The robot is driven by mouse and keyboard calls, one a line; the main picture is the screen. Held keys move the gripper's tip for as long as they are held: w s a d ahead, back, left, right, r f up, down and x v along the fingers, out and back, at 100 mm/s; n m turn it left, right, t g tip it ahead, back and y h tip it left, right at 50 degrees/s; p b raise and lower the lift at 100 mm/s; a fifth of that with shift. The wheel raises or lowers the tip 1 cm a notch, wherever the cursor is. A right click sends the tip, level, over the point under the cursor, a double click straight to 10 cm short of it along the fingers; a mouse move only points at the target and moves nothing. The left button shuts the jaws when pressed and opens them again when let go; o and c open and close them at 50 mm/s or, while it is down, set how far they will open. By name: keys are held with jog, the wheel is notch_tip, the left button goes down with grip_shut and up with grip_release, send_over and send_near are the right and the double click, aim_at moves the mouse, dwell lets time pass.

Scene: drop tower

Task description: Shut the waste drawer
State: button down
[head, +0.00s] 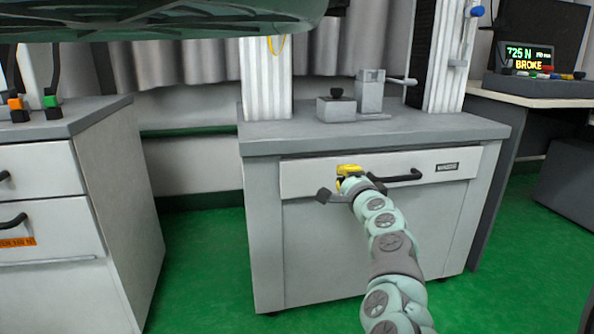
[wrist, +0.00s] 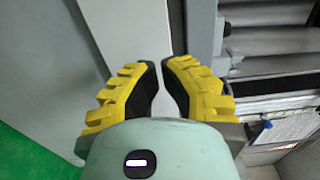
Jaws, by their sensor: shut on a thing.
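The drawer (head: 300,180), taken as the waste drawer, has a wide pale front under the grey worktop of the middle cabinet, with a small label that I cannot read. Its front looks close to the cabinet face; I cannot tell how far out it stands. Its dark bar handle (head: 405,176) shows to the right of my gripper (head: 350,170). My gripper, with yellow fingers, is at the handle's left end and shut on it. In the wrist view my gripper (wrist: 160,75) has its fingertips close together before the drawer front (wrist: 150,35); the gripped part is hidden.
The worktop (head: 300,133) carries a metal block device (head: 370,95) and white uprights. Another drawer cabinet (head: 120,180) stands at the left. A desk at the right holds a display (head: 528,57) reading "725 N" and "BROKE". Green floor (head: 205,265) is clear between the cabinets.

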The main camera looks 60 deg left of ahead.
jog(key=p+v, duration=0.2)
jog(key=v, duration=0.4)
jog(key=shift+s+d+r, duration=0.25)
